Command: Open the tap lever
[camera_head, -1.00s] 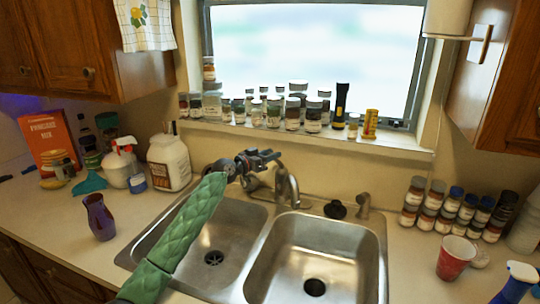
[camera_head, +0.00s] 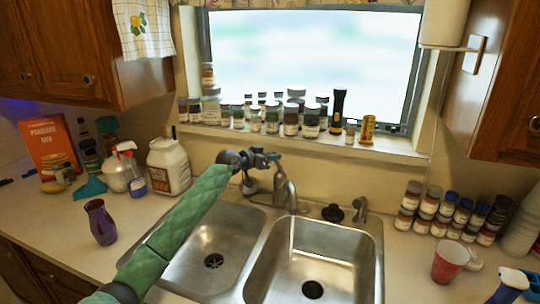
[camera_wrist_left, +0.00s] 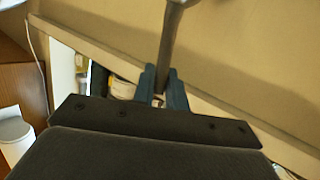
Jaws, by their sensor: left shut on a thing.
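The metal tap (camera_head: 284,191) stands behind the divider of the double sink. My left arm, in a green quilted sleeve, reaches across the left basin. My left gripper (camera_head: 275,157) is just above the tap in the head view. In the left wrist view, its blue-grey fingers (camera_wrist_left: 165,93) are shut on the grey metal tap lever (camera_wrist_left: 171,45), which runs up out of the frame. The lever's gripped end is partly hidden between the fingers. My right gripper is in neither view.
Several jars and a torch (camera_head: 339,110) line the window sill (camera_head: 300,137) behind the gripper. A black stopper (camera_head: 333,213) and a small metal fitting (camera_head: 360,209) stand right of the tap. Both basins are empty. Spice jars (camera_head: 428,208) and a red cup (camera_head: 449,260) stand at right.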

